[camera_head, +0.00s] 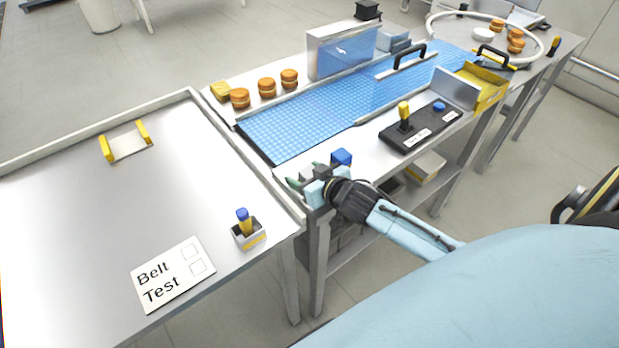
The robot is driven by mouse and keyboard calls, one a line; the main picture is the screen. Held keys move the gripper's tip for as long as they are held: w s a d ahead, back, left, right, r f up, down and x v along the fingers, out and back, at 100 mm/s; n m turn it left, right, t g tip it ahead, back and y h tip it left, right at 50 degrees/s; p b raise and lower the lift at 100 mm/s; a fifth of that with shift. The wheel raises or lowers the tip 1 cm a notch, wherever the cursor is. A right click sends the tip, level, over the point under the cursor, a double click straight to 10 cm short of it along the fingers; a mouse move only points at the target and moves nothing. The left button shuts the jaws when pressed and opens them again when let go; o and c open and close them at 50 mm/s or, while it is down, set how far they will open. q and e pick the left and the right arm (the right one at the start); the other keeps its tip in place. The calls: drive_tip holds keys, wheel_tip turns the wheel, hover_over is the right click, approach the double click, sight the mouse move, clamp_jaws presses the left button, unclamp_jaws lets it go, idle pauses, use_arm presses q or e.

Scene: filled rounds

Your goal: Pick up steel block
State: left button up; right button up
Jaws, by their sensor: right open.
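My right gripper (303,183) is open at the near left corner of the conveyor table. Its fingers point left, close above the table edge. A small dark grey piece beside the fingers may be the steel block, but the gripper covers much of it and I cannot tell for sure. I cannot tell whether the fingers touch it. A blue block (341,158) stands just behind the gripper. My left gripper is not in view.
The blue conveyor belt (310,120) runs behind, with several orange-brown rounds (267,87) beside it. A black control box (421,127) stands to the right.

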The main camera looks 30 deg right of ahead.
sight(305, 168)
drive_tip(key=shift+w, duration=0.2)
drive_tip(key=c, duration=1.3)
drive_tip(key=shift+o, duration=0.2)
wheel_tip(305, 168, up, 10)
drive_tip(key=shift+p, duration=0.8)
drive_tip(key=s+a+r+h+b, duration=0.1)
drive_tip(key=s+a+r+b, duration=0.2)
drive_tip(key=a, duration=0.6)
drive_tip(key=s+b, duration=0.2)
drive_tip(key=s, duration=0.1)
drive_tip(key=shift+m, duration=0.4)
